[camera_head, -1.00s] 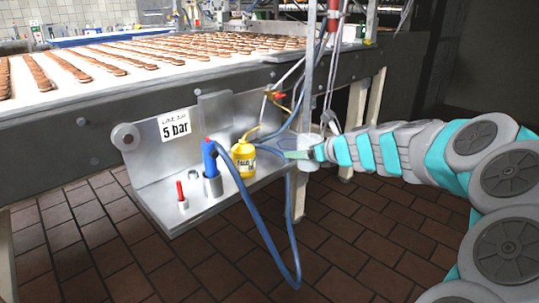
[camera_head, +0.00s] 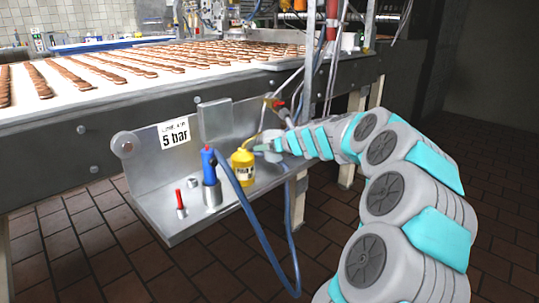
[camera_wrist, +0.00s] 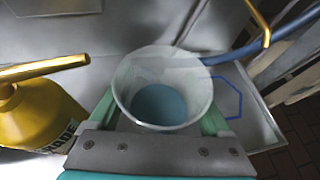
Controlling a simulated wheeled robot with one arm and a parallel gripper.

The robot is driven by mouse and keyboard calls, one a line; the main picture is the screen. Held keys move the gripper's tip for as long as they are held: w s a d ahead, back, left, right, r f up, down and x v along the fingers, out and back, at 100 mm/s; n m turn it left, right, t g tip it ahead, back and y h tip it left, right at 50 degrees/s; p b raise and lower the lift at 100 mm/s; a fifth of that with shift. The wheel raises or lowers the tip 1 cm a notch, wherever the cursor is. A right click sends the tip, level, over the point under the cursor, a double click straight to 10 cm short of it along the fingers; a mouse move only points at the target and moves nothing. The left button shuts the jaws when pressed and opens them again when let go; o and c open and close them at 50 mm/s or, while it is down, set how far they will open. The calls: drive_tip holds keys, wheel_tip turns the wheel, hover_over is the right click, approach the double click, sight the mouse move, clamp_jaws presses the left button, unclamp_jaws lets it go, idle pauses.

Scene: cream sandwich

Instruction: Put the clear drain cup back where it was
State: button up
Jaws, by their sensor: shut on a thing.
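The clear drain cup (camera_wrist: 160,92) is a translucent whitish cup with a bluish disc showing at its bottom. In the wrist view it stands between the two green fingers of my gripper (camera_wrist: 160,112), which is shut on it. In the head view the cup (camera_head: 272,146) is at the right part of the metal shelf, just right of the yellow bottle (camera_head: 243,167), with my gripper (camera_head: 268,148) around it. I cannot tell if its base touches the shelf. A blue hexagon outline (camera_wrist: 239,98) is marked on the shelf, right of the cup in the wrist view.
The metal shelf (camera_head: 160,205) hangs below the conveyor and bears a blue-handled tool (camera_head: 209,168) in a metal holder and a small red-topped pin (camera_head: 180,200). A blue hose (camera_head: 250,222) loops down in front. A brass pipe (camera_wrist: 258,22) shows near the cup.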

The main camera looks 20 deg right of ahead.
sight(270, 154)
drive_tip(key=shift+f, duration=1.55)
drive_tip(key=shift+f, duration=0.15)
drive_tip(key=o, duration=1.3)
drive_tip(key=shift+s+r, duration=0.1)
drive_tip(key=shift+r, duration=0.1)
drive_tip(key=v, duration=1.2)
